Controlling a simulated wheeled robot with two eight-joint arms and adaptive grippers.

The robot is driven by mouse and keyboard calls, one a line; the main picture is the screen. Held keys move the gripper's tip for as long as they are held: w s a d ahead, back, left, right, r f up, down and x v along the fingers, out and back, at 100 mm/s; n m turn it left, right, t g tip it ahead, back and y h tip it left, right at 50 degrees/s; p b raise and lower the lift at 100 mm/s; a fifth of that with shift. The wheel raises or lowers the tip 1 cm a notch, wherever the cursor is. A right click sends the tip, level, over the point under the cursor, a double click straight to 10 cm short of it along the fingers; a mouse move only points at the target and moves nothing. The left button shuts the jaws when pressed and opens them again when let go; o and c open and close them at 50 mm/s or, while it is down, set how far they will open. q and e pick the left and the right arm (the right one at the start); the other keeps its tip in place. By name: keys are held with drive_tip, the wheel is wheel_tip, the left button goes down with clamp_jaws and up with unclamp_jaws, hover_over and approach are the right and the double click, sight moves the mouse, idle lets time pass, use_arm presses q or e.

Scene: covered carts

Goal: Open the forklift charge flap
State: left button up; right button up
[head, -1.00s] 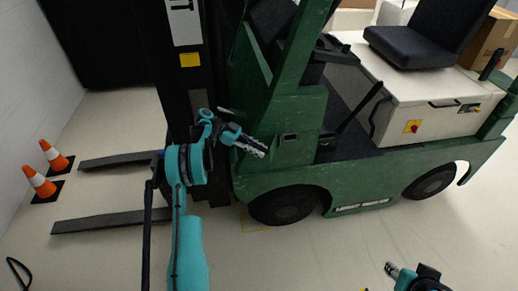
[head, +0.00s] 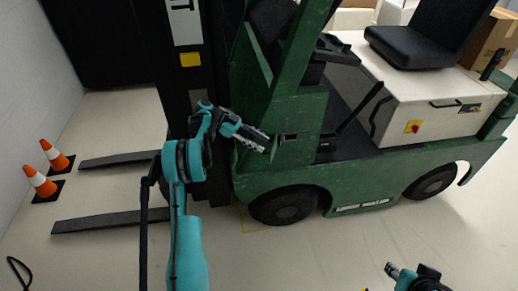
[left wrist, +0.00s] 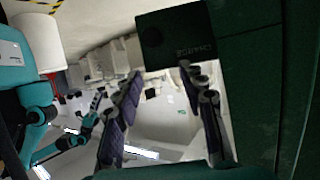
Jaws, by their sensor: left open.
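The green forklift (head: 300,180) stands side-on in the head view. My left gripper (head: 262,142) is at its front green panel, just left of a small dark recess (head: 289,137). In the left wrist view my left gripper (left wrist: 162,95) is open, its two fingers apart with nothing seen between them. A dark green charge flap (left wrist: 172,38) with raised "CHARGE" lettering is just beyond the right fingertip; I cannot tell whether they touch or how far the flap is open. My right gripper (head: 392,270) is at the bottom right of the head view, away from the forklift; its jaw state is unclear.
The black mast (head: 180,90) is left of my left gripper, with forks (head: 110,222) low over the floor. Two orange cones (head: 40,182) stand by the left wall. The floor in front of the forklift is clear.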

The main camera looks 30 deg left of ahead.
use_arm(q)
drive_tip(key=shift+r, duration=2.75)
drive_tip(key=s+d+r+n+t+y, duration=0.1)
drive_tip(key=s+d+r+n+y, duration=0.3)
drive_tip(key=d, duration=0.4)
drive_tip(key=s+d+r+n+y, duration=0.3)
drive_tip(key=s+d+n, duration=0.25)
drive_tip(key=d, duration=0.25)
drive_tip(key=s+d+f+n+t+y, duration=0.1)
drive_tip(key=s+f+n+t+y, duration=0.1)
drive_tip(key=s, duration=0.8)
drive_tip(key=s+d+f+n+t+y, duration=0.1)
drive_tip(key=s+f+n+y, duration=0.3)
drive_tip(key=s, duration=0.6)
drive_tip(key=shift+d+n+t, duration=0.15)
drive_tip(key=shift+n+t, duration=0.2)
drive_tip(key=shift+t, duration=0.25)
